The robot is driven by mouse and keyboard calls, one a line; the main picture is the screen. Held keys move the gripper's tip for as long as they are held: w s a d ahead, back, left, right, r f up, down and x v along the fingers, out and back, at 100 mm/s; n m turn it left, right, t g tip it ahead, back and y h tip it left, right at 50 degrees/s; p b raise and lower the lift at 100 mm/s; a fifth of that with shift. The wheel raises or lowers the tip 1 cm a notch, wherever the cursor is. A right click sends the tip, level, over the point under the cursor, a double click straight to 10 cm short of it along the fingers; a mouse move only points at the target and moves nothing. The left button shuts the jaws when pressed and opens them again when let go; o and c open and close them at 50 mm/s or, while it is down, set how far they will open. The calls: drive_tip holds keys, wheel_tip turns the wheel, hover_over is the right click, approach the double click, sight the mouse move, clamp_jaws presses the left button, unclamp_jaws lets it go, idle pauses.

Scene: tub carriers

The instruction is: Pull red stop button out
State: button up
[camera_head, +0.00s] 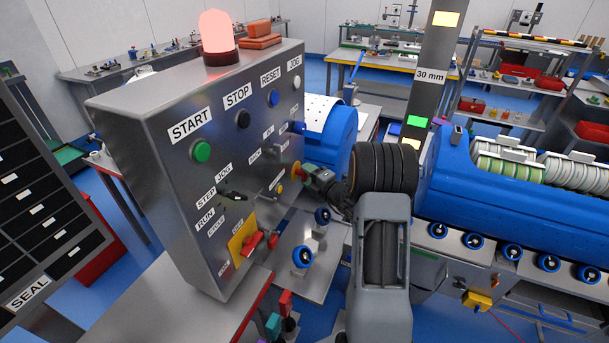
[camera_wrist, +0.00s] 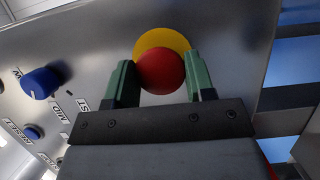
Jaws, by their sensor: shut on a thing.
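The red stop button (camera_wrist: 160,71) is a round red head in front of a yellow disc (camera_wrist: 166,38) on the metal panel. It sits between the two green fingers of my gripper (camera_wrist: 160,80) in the wrist view, and the fingers are shut on its sides. In the head view the button (camera_head: 297,170) shows small at the right edge of the control panel (camera_head: 160,200), with my gripper (camera_head: 306,174) at it. How far the button stands out from the panel cannot be told.
The panel also carries a green START button (camera_head: 201,151), a black STOP button (camera_head: 243,119), a blue RESET button (camera_head: 273,98) and a red switch handle (camera_head: 256,240). A red lamp (camera_head: 217,35) glows on top. Blue machinery (camera_head: 450,185) stands right of my arm.

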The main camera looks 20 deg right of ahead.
drive_tip(key=o, duration=1.3)
drive_tip(key=shift+s+d, duration=0.1)
drive_tip(key=shift+d, duration=0.05)
drive_tip(key=shift+s+a+r+b, duration=0.35)
drive_tip(key=shift+s+a+r, duration=0.15)
drive_tip(key=shift+s+r, duration=1.75)
drive_tip(key=shift+s+a+r+b, duration=0.35)
drive_tip(key=shift+s+a+r, duration=0.2)
drive_tip(key=shift+s+r, duration=1.65)
drive_tip(key=shift+s+a+r+b, duration=0.35)
drive_tip(key=shift+s+a+r, duration=0.15)
drive_tip(key=shift+s+r, duration=1.75)
drive_tip(key=shift+s+f, duration=0.15)
drive_tip(key=shift+f, duration=0.1)
